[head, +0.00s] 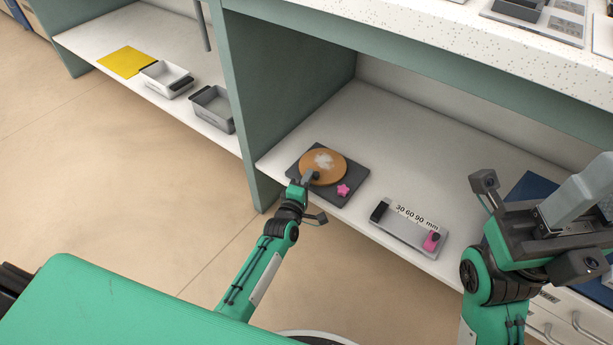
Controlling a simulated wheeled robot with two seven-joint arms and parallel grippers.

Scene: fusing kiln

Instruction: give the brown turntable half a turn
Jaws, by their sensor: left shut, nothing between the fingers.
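The brown turntable (323,164) is a round disc with a pale whitish patch on top. It sits on a dark grey square base (354,184) on the lower shelf. A pink star-shaped piece (343,190) lies on the base at the disc's front right. My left gripper (309,176) is shut and empty at the front left edge of the disc; I cannot tell whether it touches. My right gripper (535,215) is raised at the right, well away from the turntable; its fingertips are not clear.
A grey tray (403,232) marked "30 60 90 mm" with a pink piece (432,241) lies right of the turntable. A green upright panel (245,100) stands to its left. A white bin (165,79), grey bin (212,108) and yellow sheet (126,62) are beyond it.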

